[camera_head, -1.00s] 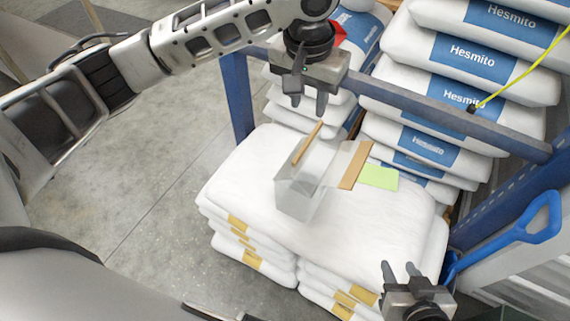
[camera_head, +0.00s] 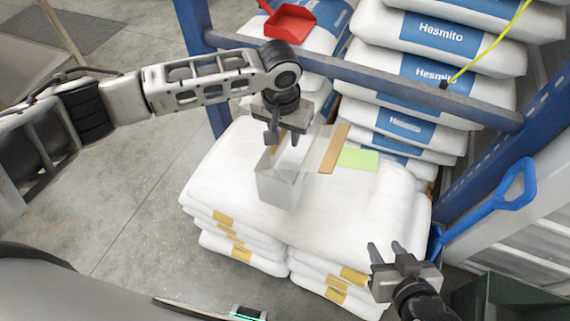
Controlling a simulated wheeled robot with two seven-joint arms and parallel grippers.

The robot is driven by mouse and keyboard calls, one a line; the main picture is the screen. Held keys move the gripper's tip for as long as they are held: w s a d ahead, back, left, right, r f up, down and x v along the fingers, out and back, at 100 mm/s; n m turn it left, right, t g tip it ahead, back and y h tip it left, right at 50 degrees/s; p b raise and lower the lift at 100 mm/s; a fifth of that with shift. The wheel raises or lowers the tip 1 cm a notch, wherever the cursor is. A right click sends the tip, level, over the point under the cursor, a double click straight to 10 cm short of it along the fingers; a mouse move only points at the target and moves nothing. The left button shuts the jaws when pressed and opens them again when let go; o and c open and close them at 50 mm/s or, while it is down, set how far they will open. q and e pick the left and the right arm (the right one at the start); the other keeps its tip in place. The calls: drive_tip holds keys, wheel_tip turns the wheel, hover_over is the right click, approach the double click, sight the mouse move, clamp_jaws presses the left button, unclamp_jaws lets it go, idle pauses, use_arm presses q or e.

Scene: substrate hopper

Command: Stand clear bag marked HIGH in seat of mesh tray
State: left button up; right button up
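A translucent grey box-like tray (camera_head: 278,188) stands on the top white sack; I cannot make out its mesh. A clear bag with a brown strip (camera_head: 334,148) lies at its right side. Another brown strip, seemingly of a second clear bag, shows partly behind my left gripper; no HIGH marking is legible. My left gripper (camera_head: 283,138) points down over the tray's far end, fingers apart, with the strip and clear film behind or between them. I cannot tell whether it touches them. My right gripper (camera_head: 386,250) is open and empty at the lower right, by the sacks' edge.
A yellow-green card (camera_head: 358,159) lies right of the clear bag. A blue rail (camera_head: 400,88) crosses behind, before stacked Hesmito sacks (camera_head: 440,35). A red scoop (camera_head: 291,22) lies at the back; a blue shovel handle (camera_head: 510,190) stands at right.

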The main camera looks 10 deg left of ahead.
use_arm(q)
drive_tip(key=shift+w+f, duration=0.1)
drive_tip(key=shift+f, duration=0.45)
clamp_jaws()
drive_tip(key=shift+r, duration=0.1)
